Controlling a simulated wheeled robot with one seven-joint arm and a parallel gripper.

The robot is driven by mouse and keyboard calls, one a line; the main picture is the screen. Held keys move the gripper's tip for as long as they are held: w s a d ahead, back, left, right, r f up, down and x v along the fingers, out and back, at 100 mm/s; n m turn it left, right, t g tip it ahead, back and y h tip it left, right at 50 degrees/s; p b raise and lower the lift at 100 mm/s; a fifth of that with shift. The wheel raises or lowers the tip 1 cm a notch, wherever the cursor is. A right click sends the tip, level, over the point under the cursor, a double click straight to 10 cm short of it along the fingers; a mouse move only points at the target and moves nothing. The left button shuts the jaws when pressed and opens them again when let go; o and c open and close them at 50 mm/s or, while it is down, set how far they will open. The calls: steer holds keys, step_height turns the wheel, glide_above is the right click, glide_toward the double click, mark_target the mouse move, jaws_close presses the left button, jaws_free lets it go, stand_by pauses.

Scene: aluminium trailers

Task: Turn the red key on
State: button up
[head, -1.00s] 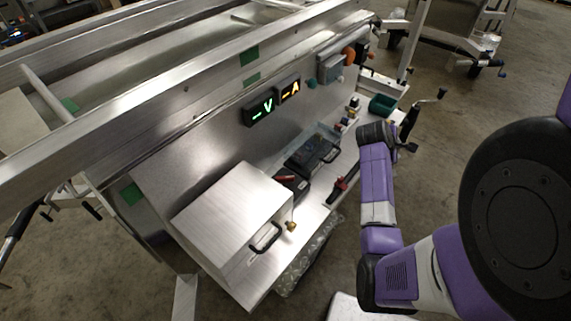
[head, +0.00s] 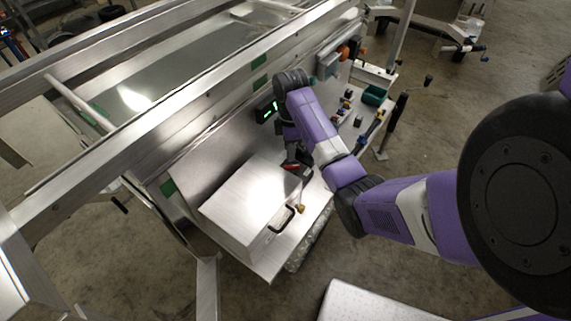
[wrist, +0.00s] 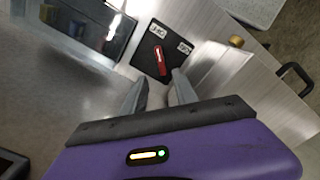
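The red key (wrist: 160,60) sits on a square black plate with two small white labels in the wrist view. It lies just beyond my gripper (wrist: 158,88), whose two grey fingers are apart with nothing between them. The fingertips appear close to the plate's near edge and not around the key. In the head view the red key (head: 291,167) shows small beside the metal box, with my gripper (head: 297,153) just above it. My arm hides part of the bench there.
A metal box (head: 245,205) with a black handle (head: 284,219) stands left of the key. A brass knob (wrist: 236,41) is on the box side. A lit green display (head: 267,111) is on the panel behind my arm. A green bin (head: 374,95) stands farther right.

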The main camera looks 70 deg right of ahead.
mark_target(289, 166)
steer(key=shift+a+f, duration=0.2)
steer(key=shift+f, duration=3.65)
jaws_close()
